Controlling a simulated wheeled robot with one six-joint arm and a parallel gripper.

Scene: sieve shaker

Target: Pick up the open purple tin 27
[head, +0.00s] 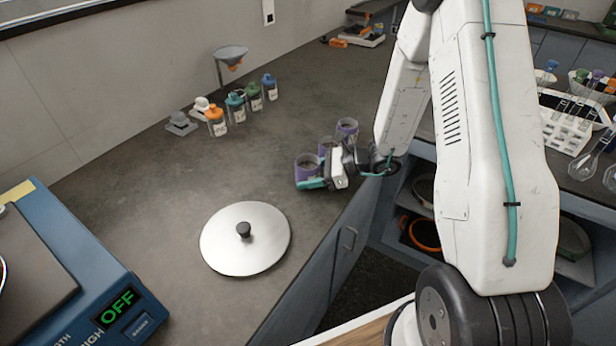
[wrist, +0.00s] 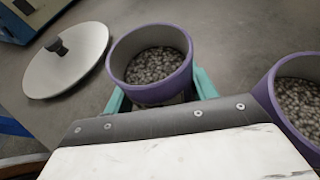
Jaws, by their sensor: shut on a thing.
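An open purple tin (wrist: 150,88) full of grey pebble-like grains stands between the teal fingers of my gripper (wrist: 160,97) in the wrist view. The fingers are shut on it, one on each side. In the head view this tin (head: 307,163) is at the counter's right part, with my gripper (head: 312,183) around its lower part. A second open purple tin (wrist: 297,100) with similar grains is at the right edge of the wrist view. More purple tins (head: 347,127) stand just behind in the head view. I cannot read any number on the tins.
A round metal lid (head: 262,255) with a black knob lies on the counter nearby. A blue machine (head: 100,290) showing OFF is at the left. Several labelled bottles (head: 216,122) and a funnel stand (head: 231,58) are at the back. The counter's middle is clear.

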